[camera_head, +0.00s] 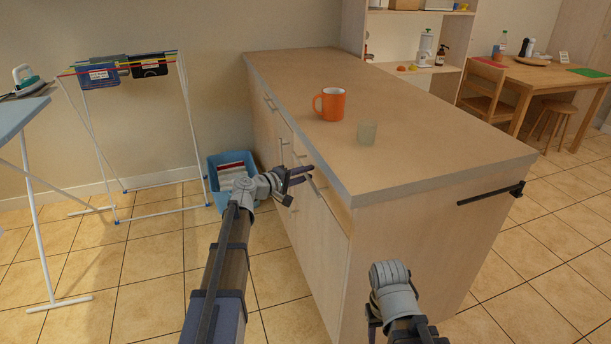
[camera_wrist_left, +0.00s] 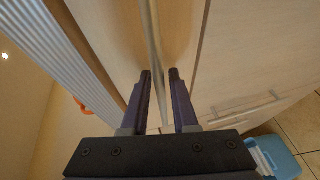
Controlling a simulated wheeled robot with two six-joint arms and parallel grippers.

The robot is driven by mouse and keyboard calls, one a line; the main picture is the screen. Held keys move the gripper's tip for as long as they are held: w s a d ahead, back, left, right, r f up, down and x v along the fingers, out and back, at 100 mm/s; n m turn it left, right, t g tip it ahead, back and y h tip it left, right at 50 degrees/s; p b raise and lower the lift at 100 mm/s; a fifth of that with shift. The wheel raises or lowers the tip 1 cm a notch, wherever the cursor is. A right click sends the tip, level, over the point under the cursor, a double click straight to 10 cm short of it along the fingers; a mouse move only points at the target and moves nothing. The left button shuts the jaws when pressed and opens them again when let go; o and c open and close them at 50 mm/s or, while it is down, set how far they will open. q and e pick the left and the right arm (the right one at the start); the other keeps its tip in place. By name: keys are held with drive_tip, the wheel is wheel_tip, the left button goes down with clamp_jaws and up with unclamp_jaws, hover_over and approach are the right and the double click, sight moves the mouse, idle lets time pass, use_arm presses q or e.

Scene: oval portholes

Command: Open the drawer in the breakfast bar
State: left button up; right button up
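The breakfast bar (camera_head: 290,70) has a wooden top and pale drawers and doors on its left face. The near top drawer (camera_head: 338,207) appears to stand slightly out from the bar. My left gripper (camera_head: 306,174) is at this drawer's handle.
An orange mug (camera_head: 330,104) and a greenish glass (camera_head: 367,132) stand on the bar top. A blue bin (camera_head: 215,183) sits on the floor beyond my left gripper. A drying rack (camera_head: 88,125) stands at left. A dark rail (camera_head: 490,193) is on the end panel.

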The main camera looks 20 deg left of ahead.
use_arm(q)
clamp_jaws()
idle(1.5)
